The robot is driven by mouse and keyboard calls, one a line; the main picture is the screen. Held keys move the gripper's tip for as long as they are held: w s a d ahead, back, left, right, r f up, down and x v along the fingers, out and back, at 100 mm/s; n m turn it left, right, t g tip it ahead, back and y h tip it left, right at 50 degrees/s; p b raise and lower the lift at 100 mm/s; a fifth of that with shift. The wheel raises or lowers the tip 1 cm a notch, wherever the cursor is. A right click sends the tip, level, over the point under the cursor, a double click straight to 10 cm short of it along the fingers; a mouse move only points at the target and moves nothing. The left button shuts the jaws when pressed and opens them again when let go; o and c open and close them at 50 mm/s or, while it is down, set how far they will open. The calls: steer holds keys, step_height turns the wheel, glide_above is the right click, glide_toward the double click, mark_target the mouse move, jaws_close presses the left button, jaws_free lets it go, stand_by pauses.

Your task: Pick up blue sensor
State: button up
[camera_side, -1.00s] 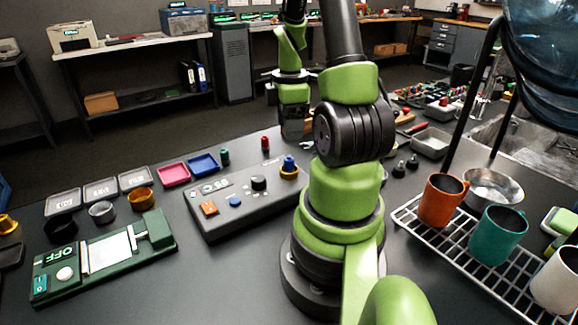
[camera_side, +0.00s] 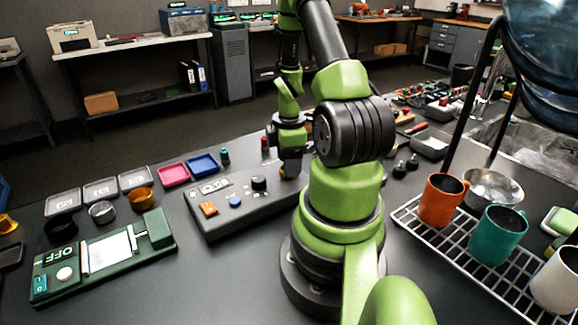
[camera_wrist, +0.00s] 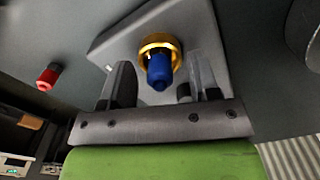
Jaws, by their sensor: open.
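The blue sensor (camera_wrist: 160,68) stands in a gold ring (camera_wrist: 158,42) on the grey control box, seen in the wrist view. My gripper (camera_wrist: 160,82) is open, with one finger on each side of the blue sensor. I cannot tell whether either finger touches it. In the side view my gripper (camera_side: 291,168) is down over the right end of the control box (camera_side: 245,208) and hides the sensor there.
A red part (camera_wrist: 48,77) stands beside the box; it also shows in the side view (camera_side: 265,143). Pink (camera_side: 174,175) and blue (camera_side: 203,164) trays lie behind.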

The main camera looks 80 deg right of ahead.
jaws_close()
